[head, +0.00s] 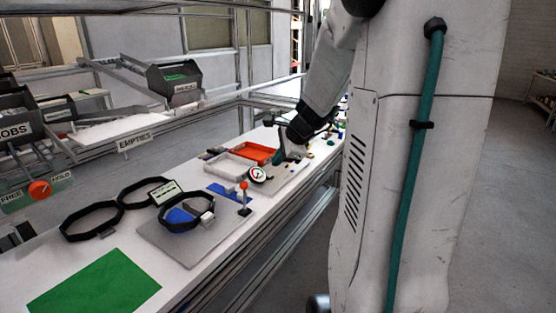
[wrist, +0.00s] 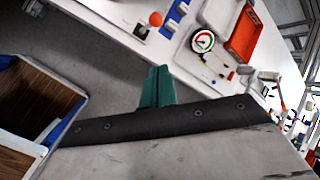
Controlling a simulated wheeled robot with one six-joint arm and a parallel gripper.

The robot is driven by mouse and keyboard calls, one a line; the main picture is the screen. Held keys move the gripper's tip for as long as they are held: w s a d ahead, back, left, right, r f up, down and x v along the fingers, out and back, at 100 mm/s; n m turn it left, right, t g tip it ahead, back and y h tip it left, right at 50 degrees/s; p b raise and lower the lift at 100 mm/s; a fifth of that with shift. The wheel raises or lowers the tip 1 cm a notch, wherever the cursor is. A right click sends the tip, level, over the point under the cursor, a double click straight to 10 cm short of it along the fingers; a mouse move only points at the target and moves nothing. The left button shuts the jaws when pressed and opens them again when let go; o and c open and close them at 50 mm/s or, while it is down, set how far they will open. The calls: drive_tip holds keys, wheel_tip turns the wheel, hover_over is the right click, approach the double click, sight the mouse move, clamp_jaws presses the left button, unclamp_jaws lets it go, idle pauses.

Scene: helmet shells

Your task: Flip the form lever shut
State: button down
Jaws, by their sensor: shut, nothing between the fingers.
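A lever with an orange-red ball knob (head: 244,186) stands upright at the right edge of a grey plate (head: 158,238) on the white bench. On that plate a black ring-shaped form (head: 187,224) sits around a blue pad. In the wrist view the ball knob (wrist: 155,19) is at the top, above and apart from the fingers. My gripper (wrist: 158,72) has its teal fingers together with nothing between them, and the floor shows behind them. In the head view my gripper (head: 278,140) is farther along the bench, past the lever; its tips are partly hidden.
A round dial gauge (head: 257,174), a white tray (head: 228,168) and an orange tray (head: 256,152) stand beyond the lever. Two black rings lie left of the form. A green mat (head: 95,285) lies at the near end.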

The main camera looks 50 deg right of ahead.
drive_tip(key=s+a+r+n+g+y, duration=0.1)
drive_tip(key=s+a+r+n, duration=0.15)
drive_tip(key=a+n, duration=0.45)
drive_tip(key=s+a+r+n+g+y, duration=0.1)
drive_tip(key=s+a+r+n, duration=0.2)
drive_tip(key=a, duration=0.9)
drive_tip(key=s+a+n+g+h, duration=0.1)
drive_tip(key=s+a+n+g, duration=0.1)
drive_tip(key=s+a+n, duration=0.2)
drive_tip(key=s+a+n+g+h, duration=0.1)
drive_tip(key=s+a+n, duration=0.3)
drive_tip(key=s+n, duration=0.6)
drive_tip(key=s+f, duration=0.1)
drive_tip(key=s, duration=0.2)
drive_tip(key=shift+a+g, duration=0.4)
